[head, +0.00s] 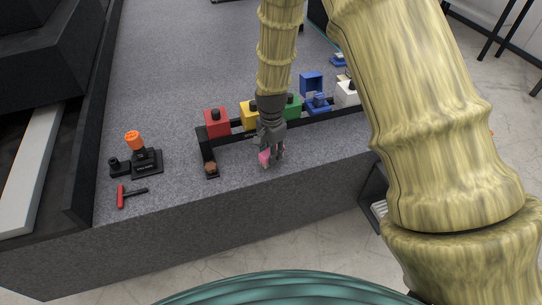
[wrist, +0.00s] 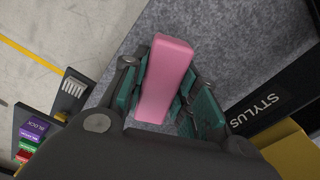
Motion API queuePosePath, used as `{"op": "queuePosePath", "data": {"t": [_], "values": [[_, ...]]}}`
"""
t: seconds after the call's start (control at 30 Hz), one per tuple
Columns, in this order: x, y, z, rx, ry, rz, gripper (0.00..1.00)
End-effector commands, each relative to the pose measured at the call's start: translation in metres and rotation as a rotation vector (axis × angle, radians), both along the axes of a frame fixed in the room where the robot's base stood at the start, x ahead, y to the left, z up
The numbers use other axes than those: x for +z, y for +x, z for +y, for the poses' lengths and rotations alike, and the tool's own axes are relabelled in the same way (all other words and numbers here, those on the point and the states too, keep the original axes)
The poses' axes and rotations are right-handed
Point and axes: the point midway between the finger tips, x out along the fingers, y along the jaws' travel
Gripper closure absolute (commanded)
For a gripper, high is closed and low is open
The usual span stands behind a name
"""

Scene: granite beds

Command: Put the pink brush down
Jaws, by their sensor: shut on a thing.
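The pink brush (wrist: 165,75) shows in the wrist view as a smooth pink block between the two fingers of my gripper (wrist: 163,98). The gripper is shut on it. In the head view the pink brush (head: 264,157) sticks out below my gripper (head: 270,150), near the front edge of the granite bed (head: 330,160). The bed's speckled grey top lies behind the brush in the wrist view. I cannot tell whether the brush touches it. Any bristles are hidden.
A black rack with red (head: 216,122), yellow (head: 249,114), green (head: 293,106), blue (head: 318,102) and white (head: 347,94) blocks stands just behind my gripper. A red-handled hammer (head: 127,195) and an orange-topped black device (head: 138,150) lie left. A "STYLUS" label (wrist: 259,108) shows close right.

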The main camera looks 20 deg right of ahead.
Motion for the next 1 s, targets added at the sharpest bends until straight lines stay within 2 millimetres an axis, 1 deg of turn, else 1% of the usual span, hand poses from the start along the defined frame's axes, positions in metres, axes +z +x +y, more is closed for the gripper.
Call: {"op": "queuePosePath", "data": {"t": [0.1, 0.2, 0.6, 0.63, 0.73, 0.77, 1.0], "values": [[-0.013, -0.001, 0.0, -0.001, 0.0, 0.002, 0.97], [-0.021, 0.0, 0.0, 0.0, 0.0, 0.0, 0.97], [-0.026, 0.0, 0.0, 0.0, 0.0, 0.0, 0.97], [-0.026, 0.0, 0.0, 0.0, 0.0, 0.0, 0.69], [-0.026, 0.0, 0.0, 0.0, 0.0, -0.001, 0.51], [-0.026, 0.0, 0.0, 0.0, 0.0, -0.001, 0.49], [-0.026, 0.0, 0.0, 0.0, 0.0, -0.001, 0.49]]}}
